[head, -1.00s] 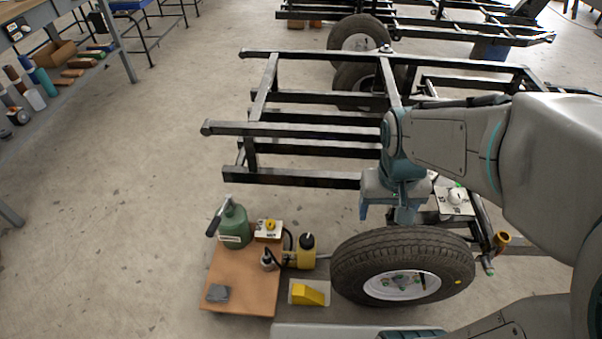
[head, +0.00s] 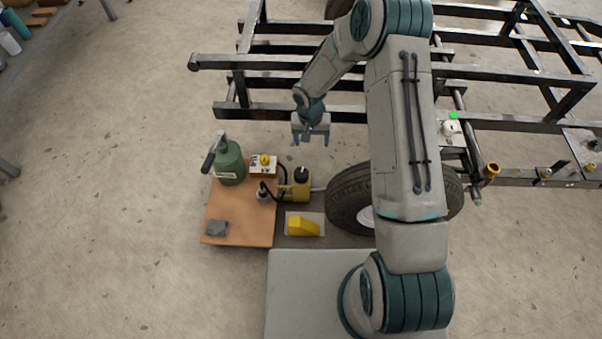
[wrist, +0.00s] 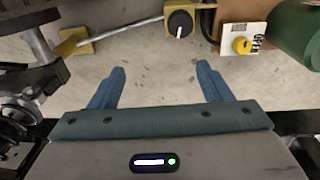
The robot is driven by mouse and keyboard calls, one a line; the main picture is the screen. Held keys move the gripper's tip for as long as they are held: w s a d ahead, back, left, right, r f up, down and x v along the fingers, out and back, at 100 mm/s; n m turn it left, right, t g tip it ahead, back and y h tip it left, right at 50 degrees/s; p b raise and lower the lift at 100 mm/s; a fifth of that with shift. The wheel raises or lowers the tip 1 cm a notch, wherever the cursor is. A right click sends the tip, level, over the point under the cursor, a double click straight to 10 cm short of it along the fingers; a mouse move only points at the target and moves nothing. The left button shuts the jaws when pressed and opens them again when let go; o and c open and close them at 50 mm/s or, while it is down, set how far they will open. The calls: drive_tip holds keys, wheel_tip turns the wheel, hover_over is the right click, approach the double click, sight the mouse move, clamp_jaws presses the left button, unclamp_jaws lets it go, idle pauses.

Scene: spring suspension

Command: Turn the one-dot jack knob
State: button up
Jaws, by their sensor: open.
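A black round knob (head: 301,173) with a pale pointer line sits on a small yellow block, and it also shows in the wrist view (wrist: 180,24). A yellow knob (head: 264,159) sits on a white plate, and the wrist view shows it (wrist: 241,45) beside the word OPEN. I cannot make out a dot on either knob. A white knob (head: 450,128) is on a plate at the right, by a green patch. My gripper (head: 311,141) is open and empty, in the air behind the black knob and apart from it. Its two blue fingers (wrist: 160,72) point toward the knobs in the wrist view.
A yellow wedge (head: 303,226) lies in front of the yellow block. A tyre (head: 345,205) is at the right, partly behind my arm. A black frame (head: 290,112) runs behind my gripper.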

approach(301, 173)
drive_tip(key=shift+y, duration=0.4)
drive_tip(key=f+b, duration=0.1)
drive_tip(key=f, duration=0.2)
drive_tip(key=f+b, duration=0.2)
drive_tip(key=f, duration=0.2)
drive_tip(key=f+b, duration=0.1)
drive_tip(key=f, duration=0.2)
drive_tip(key=shift+w+d+f+b, duration=0.1)
drive_tip(key=shift+d+f+b, duration=0.2)
drive_tip(key=shift+d+b, duration=0.05)
drive_tip(key=c, duration=1)
